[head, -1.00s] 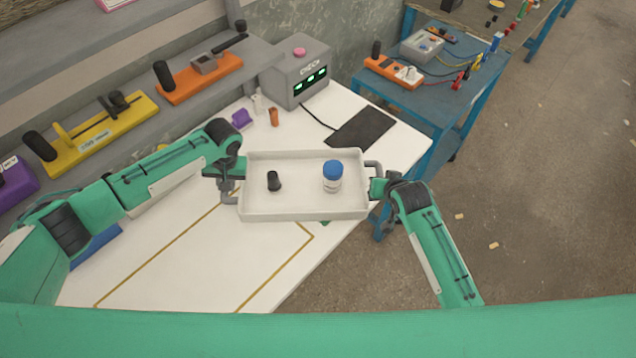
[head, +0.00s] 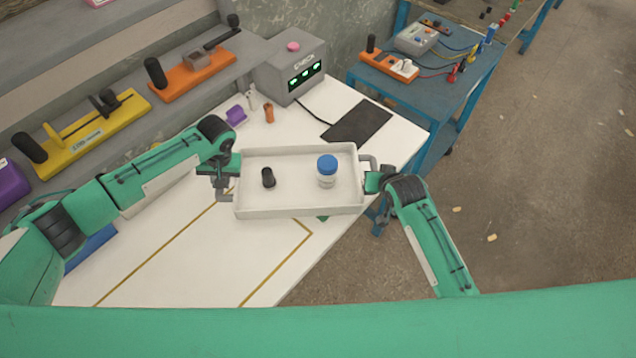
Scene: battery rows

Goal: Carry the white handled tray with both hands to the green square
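The white handled tray (head: 300,209) is near the middle of the head view, over the right part of the white table. A blue-capped white bottle (head: 327,172) and a small black cylinder (head: 268,178) stand in it. My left gripper (head: 222,180) is at the tray's left handle and appears shut on it. My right gripper (head: 374,181) is at the right handle and appears shut on it. The tray looks about level. A small piece of the green square (head: 322,218) shows below the tray's front edge; the tray hides the rest.
A gold-outlined area (head: 200,250) marks the white table in front. A black mat (head: 358,121), a grey box with green displays (head: 292,68), an orange piece (head: 269,113) and a purple piece (head: 236,115) sit behind. A blue bench (head: 455,85) stands at the right.

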